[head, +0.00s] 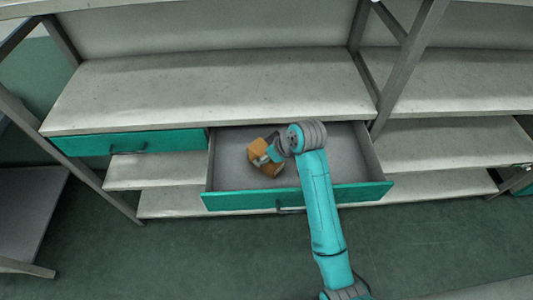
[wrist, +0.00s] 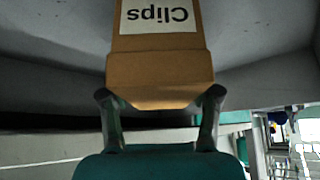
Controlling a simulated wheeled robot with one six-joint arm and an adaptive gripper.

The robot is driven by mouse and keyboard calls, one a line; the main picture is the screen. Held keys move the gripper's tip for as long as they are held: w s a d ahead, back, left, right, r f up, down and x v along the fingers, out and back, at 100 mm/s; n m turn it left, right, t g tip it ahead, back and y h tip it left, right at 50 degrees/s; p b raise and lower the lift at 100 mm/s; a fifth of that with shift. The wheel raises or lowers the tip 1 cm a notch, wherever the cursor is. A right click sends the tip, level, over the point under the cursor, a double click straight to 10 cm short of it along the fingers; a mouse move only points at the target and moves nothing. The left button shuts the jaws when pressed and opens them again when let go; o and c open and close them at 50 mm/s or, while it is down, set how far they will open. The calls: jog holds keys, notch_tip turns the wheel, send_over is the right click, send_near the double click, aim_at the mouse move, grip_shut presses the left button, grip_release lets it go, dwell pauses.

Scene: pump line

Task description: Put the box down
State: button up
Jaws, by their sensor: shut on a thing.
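An orange-brown box (head: 258,150) is over or inside the open drawer in the head view. In the wrist view the box (wrist: 160,72) fills the upper middle and bears a white label reading "Clips", seen upside down. My gripper (wrist: 160,100) is shut on the box, with one finger on each side of its near end. In the head view my gripper (head: 264,159) is partly hidden by my own wrist. The open drawer (head: 225,178) has a grey inside and a teal front. I cannot tell whether the box touches the drawer floor.
A closed teal drawer (head: 130,143) is to the left of the open one. A bare shelf (head: 220,85) lies above and behind the drawer. More empty shelves (head: 440,145) are to the right. The drawer floor around the box looks clear.

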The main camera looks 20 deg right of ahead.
jog(key=o, duration=1.3)
jog(key=shift+s+d+r, duration=0.1)
jog(key=shift+s+r, duration=0.05)
jog(key=shift+r, duration=0.25)
jog(key=v, duration=1.1)
jog(key=shift+s+d, duration=0.1)
